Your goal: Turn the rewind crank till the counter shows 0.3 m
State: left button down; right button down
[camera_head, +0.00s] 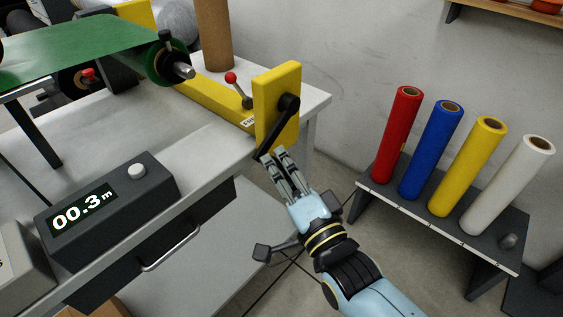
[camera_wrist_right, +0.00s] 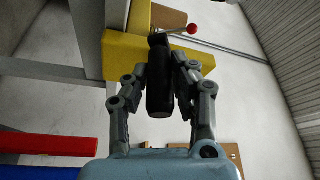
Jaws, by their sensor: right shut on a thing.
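The black rewind crank (camera_head: 284,115) is mounted on a yellow upright bracket (camera_head: 277,88) at the table's right end. My right gripper (camera_head: 272,157) is at the crank's lower end and shut on its handle. In the right wrist view the black crank handle (camera_wrist_right: 159,90) lies between the two fingers of the gripper (camera_wrist_right: 160,95). The crank arm points down and to the left from its hub. The counter (camera_head: 83,208) is a dark box at the table's front left, and its display reads 00.3 m. My left gripper is not in view.
A red-knobbed lever (camera_head: 237,87) stands behind the bracket. A green sheet (camera_head: 75,50) runs to a roller at the back left. Red, blue, yellow and white rolls (camera_head: 536,155) stand on a low rack (camera_head: 365,180) at the right.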

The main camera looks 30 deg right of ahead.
jog(key=shift+r, duration=0.1)
jog(key=c, duration=1.1)
grip_release()
jog(key=s, duration=0.5)
jog(key=s+f, duration=0.1)
jog(key=s, duration=0.1)
jog(key=shift+s, duration=0.2)
jog(key=shift+w, duration=0.1)
